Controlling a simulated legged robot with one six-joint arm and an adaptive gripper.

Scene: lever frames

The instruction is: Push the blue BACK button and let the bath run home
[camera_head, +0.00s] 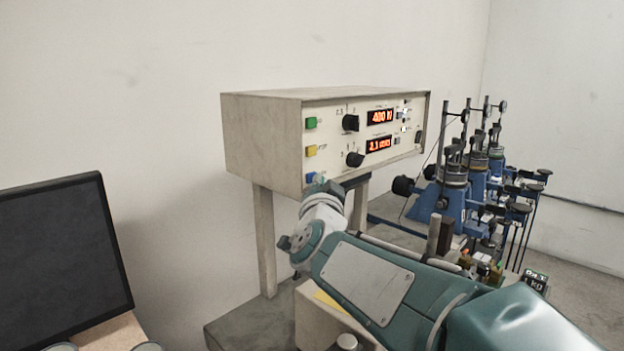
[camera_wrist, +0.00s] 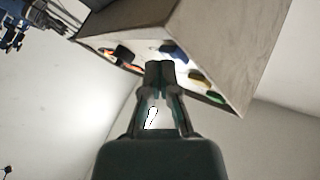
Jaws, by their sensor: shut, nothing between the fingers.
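The blue button (camera_head: 310,177) is the lowest of three coloured buttons at the left of the control box front. It also shows in the wrist view (camera_wrist: 174,52), just beyond my fingertips. My gripper (camera_wrist: 160,68) is shut and empty, pointing at the panel close beside the blue button. I cannot tell whether the tips touch it. In the head view my wrist covers the panel's lower left area and the fingers cannot be made out. The lettering by the button is not readable. I cannot single out the bath for certain.
The control box (camera_head: 262,140) also has a yellow button (camera_head: 310,151), a green button (camera_head: 310,123), black knobs and two lit red displays. Several blue lever frames (camera_head: 440,200) stand to the right. A dark monitor (camera_head: 60,260) is at the left.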

